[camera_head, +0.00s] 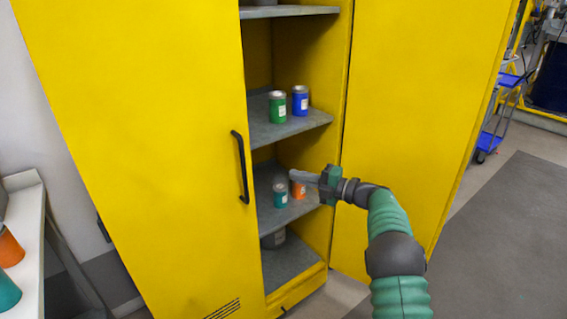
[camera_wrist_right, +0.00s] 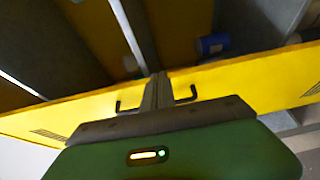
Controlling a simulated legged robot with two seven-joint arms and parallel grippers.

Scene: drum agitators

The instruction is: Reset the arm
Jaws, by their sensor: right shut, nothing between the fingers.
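My right gripper (camera_head: 300,177) reaches in from the right to the open side of the yellow cabinet (camera_head: 150,130). Its fingers are shut and empty, in front of the lower shelf (camera_head: 268,207). In the right wrist view the closed fingers (camera_wrist_right: 158,90) point toward the cabinet. An orange can (camera_head: 298,190) stands on that shelf just behind the fingertips, partly hidden by them; I cannot tell whether they touch. A teal can (camera_head: 280,195) stands to its left. My left gripper is not in view.
The left door with its black handle (camera_head: 241,168) is closed; the right door (camera_head: 420,120) stands open. A green can (camera_head: 277,107) and a blue can (camera_head: 300,101) stand on the shelf above. A grey can (camera_head: 273,239) is lower. A white table (camera_head: 33,215) is at left.

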